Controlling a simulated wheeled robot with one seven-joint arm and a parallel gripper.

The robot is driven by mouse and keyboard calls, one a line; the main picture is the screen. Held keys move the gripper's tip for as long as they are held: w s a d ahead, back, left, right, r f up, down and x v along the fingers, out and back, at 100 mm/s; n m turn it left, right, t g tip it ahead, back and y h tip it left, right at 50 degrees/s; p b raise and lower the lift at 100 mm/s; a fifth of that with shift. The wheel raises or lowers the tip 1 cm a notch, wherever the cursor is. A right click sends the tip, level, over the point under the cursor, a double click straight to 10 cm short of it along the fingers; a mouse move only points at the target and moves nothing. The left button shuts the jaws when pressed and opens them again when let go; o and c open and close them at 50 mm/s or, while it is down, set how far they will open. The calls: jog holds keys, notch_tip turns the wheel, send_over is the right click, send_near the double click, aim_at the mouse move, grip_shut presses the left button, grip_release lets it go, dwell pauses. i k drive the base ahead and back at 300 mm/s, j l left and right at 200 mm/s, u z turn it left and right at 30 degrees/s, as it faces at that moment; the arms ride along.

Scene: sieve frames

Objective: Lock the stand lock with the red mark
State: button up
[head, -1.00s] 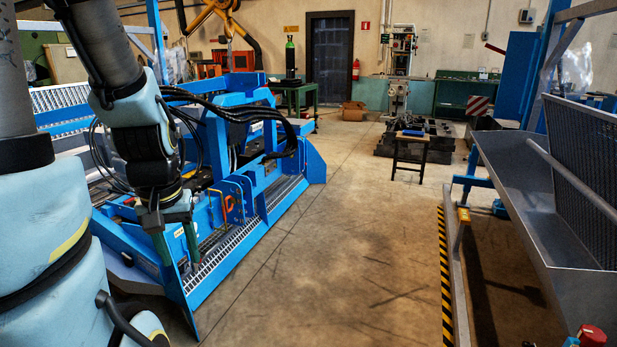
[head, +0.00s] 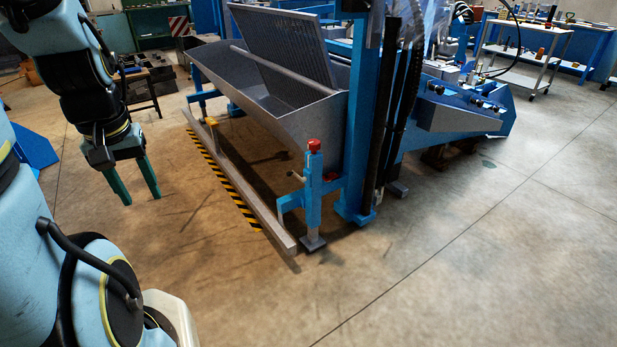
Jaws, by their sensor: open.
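A blue stand leg (head: 313,195) with a red cap (head: 314,145) on top stands upright on a small foot plate, at the near end of the blue machine in the head view. A small pale lever (head: 296,176) sticks out to the left from its upper part, probably the lock; its exact position is too small to tell. My gripper (head: 142,200) hangs at the left with its fingers pointing down, open and empty.
A grey trough (head: 270,105) with a mesh panel rises behind the leg. A long grey bar (head: 240,185) with a yellow-black striped edge lies low to its left. A blue column (head: 363,130) stands right of the leg. Floor in front is clear.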

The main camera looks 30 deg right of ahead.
aim_at(288, 175)
jog(key=k+j+z, duration=0.1)
jog(key=z, duration=0.3)
jog(key=k+j+z, duration=0.1)
jog(key=z, duration=0.3)
jog(key=k+j+z, duration=0.15)
jog(key=z, duration=0.3)
jog(key=i+j+u, duration=0.1)
jog(key=u, duration=0.6)
jog(key=i+l+u, duration=0.1)
jog(key=i+u, duration=0.3)
jog(key=i+l+u, duration=0.25)
jog(key=i+u, duration=0.2)
jog(key=i+l+u, duration=0.1)
jog(key=i+l, duration=0.65)
